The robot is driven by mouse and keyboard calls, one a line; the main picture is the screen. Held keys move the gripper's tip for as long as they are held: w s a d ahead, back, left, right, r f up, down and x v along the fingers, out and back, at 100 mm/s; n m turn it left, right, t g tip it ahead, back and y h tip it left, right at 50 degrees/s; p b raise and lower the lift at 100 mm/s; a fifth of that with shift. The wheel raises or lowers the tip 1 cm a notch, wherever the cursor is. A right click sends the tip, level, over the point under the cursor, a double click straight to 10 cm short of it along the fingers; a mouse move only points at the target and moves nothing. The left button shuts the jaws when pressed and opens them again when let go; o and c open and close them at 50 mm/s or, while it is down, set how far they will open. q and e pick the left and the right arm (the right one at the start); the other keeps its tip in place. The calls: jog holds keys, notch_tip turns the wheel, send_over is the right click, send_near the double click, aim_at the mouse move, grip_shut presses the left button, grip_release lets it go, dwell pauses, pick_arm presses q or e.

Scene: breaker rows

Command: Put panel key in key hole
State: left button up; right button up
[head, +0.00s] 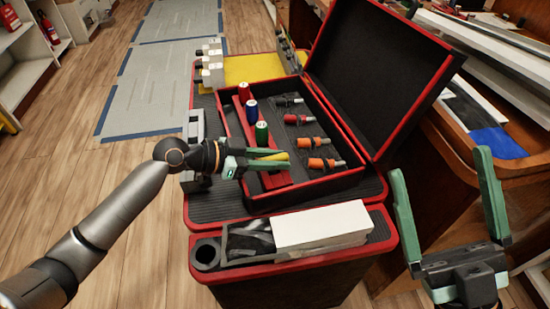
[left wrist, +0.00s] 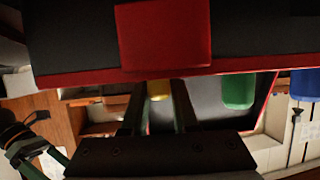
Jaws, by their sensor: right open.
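My left gripper (head: 290,159) is inside the open toolbox (head: 322,183), its fingers on either side of a yellow handle (head: 276,157). The yellow handle also shows between the fingers in the left wrist view (left wrist: 158,90). I cannot tell whether the fingers press on it, and its lower part is hidden. Red (head: 244,92), blue (head: 252,110) and green (head: 262,133) handles stand upright in a row behind it. I cannot tell which piece is the panel key, and no key hole is clear. My right gripper (head: 437,163) is open and empty at the right.
Several short tools with metal shafts, one an orange-handled tool (head: 326,163), lie in the toolbox. Its raised lid (head: 375,75) stands at the right. A white box (head: 320,225) and a grey ring (head: 206,254) lie at the front. Grey switch-like blocks (head: 212,65) stand at the back left.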

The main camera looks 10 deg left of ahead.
pick_arm(q)
jog(key=o, duration=0.4)
jog(key=shift+c, duration=0.2)
jog(key=shift+a+r, duration=0.15)
jog(key=shift+r, duration=0.15)
jog(key=p+v, duration=0.2)
jog(key=v, duration=0.9)
jog(key=d+r+n+t, duration=0.1)
jog(key=t, duration=0.1)
jog(key=n+t+y, duration=0.1)
jog(key=t, duration=0.2)
jog(key=d+r+n+t+y, duration=0.1)
jog(key=t, duration=0.1)
jog(key=shift+w+d+r+t, duration=0.3)
jog(key=shift+d+r+t, duration=0.05)
jog(key=shift+t, duration=0.05)
jog(key=s+d+r+m+t+h, duration=0.3)
jog(key=s+r+t, duration=0.4)
jog(key=s+r, duration=0.6)
notch_tip(320, 180, up, 3)
jog(key=d+h, duration=0.1)
jog(key=h, duration=0.1)
jog(key=shift+s+h, duration=0.3)
jog(key=shift+h, duration=0.1)
jog(key=shift+r, duration=0.1)
